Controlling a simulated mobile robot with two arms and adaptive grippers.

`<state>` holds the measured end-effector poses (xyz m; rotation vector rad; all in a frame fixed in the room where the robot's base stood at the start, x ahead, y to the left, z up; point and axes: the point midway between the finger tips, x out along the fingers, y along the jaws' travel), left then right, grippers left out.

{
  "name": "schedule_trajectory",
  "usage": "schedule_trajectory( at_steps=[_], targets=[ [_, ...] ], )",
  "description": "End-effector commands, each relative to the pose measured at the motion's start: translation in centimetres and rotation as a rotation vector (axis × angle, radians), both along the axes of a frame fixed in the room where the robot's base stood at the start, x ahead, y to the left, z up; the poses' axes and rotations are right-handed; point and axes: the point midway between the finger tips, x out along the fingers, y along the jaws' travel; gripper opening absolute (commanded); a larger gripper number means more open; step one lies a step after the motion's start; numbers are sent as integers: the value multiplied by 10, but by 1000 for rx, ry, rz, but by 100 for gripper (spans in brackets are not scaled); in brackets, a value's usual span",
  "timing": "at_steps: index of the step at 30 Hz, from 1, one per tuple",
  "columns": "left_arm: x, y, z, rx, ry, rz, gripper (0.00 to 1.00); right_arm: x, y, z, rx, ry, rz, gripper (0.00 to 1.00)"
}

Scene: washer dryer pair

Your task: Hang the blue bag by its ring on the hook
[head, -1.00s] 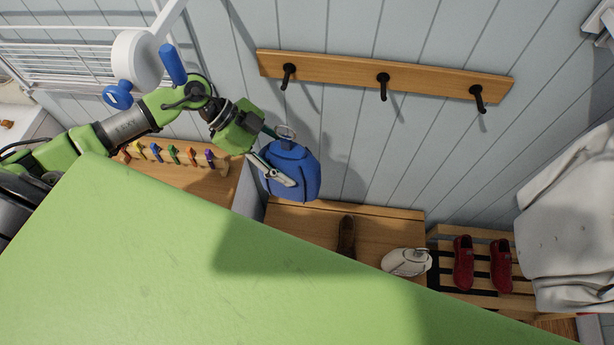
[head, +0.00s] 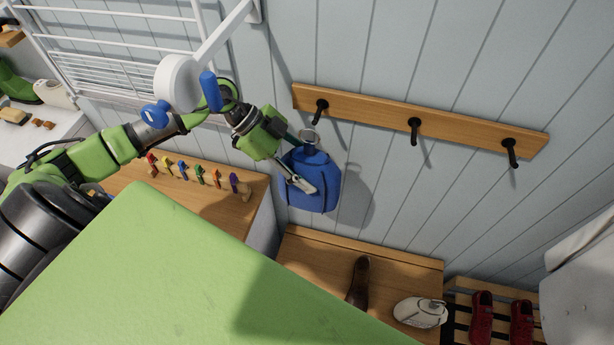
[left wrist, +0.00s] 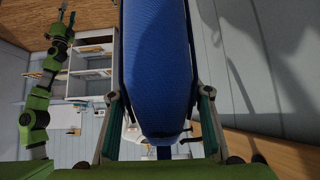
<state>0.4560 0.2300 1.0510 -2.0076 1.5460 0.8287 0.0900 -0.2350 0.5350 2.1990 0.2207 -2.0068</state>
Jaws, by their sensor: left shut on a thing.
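The blue bag (head: 314,192) hangs upright in the air in front of the plank wall, with its metal ring (head: 309,136) standing up at the top. My left gripper (head: 303,168) is shut on the bag's upper part; in the left wrist view the bag (left wrist: 156,70) fills the space between the fingers. The ring is just below and slightly left of the leftmost black hook (head: 321,108) in the picture, apart from it. The middle hook (head: 414,130) and right hook (head: 511,152) are empty. A green arm (left wrist: 38,105), apparently my right, shows in the left wrist view; its jaws are too small to judge.
The hooks sit on a wooden rail (head: 460,136). Below are a wooden bench (head: 305,262) with a brown shoe (head: 358,283) and a white object (head: 420,312), and red shoes (head: 481,318) on a slatted rack. A white drying rack (head: 130,60) is at upper left.

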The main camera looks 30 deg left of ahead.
Motion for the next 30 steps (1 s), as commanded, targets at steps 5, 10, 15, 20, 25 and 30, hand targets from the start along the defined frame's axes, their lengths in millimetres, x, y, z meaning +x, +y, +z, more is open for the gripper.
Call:
schedule_trajectory(
  at_steps=[5, 10, 15, 20, 25, 30],
  targets=[
    [11, 2, -1, -4, -5, 1, 10, 0, 0, -11, 0, 0, 0, 40],
    [21, 5, -2, -3, -4, 1, 10, 0, 0, -18, 0, 0, 0, 40],
    [31, 7, -3, -4, -5, 1, 10, 0, 0, -25, 0, 0, 0, 40],
    [40, 9, -3, -3, -4, 1, 10, 0, 0, -32, 0, 0, 0, 40],
    [49, 12, -4, -3, -4, 1, 10, 0, 0, -38, 0, 0, -1, 40],
    [57, 14, -5, -3, -2, 0, 10, 0, 0, -41, 0, 0, 0, 40]
  ],
)
